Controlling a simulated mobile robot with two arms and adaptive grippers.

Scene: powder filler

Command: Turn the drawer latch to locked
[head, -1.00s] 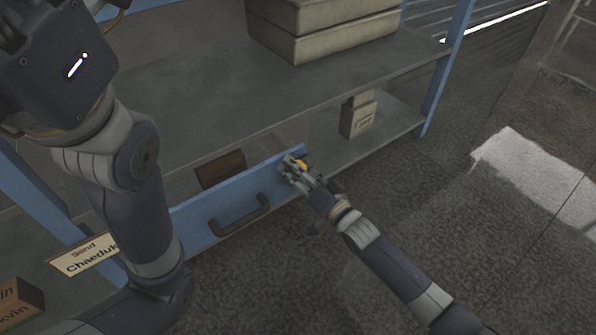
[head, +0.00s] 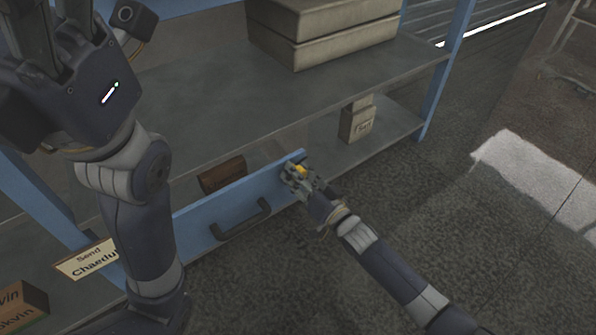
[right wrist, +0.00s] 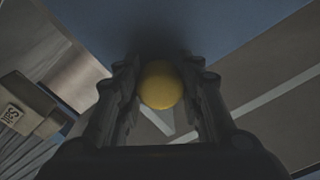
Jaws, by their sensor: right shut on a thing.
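The blue drawer front (head: 222,200) with a dark bar handle (head: 241,220) is on the lower shelf in the head view. The yellow latch (head: 301,169) is near its right end. My right gripper (head: 295,172) is at the latch, shut on it. In the right wrist view the latch's round yellow knob (right wrist: 161,85) is between the two fingers, with the blue drawer front (right wrist: 230,25) behind. The rest of the latch is hidden by the gripper. My left gripper (head: 45,35) is raised at the upper left, away from the drawer; its fingertips run out of frame.
A brown box (head: 222,175) lies behind the drawer front. A small beige box (head: 357,120) stands on the lower shelf to the right. Large boxes (head: 330,45) sit on the upper shelf. The floor (head: 420,200) at right is clear.

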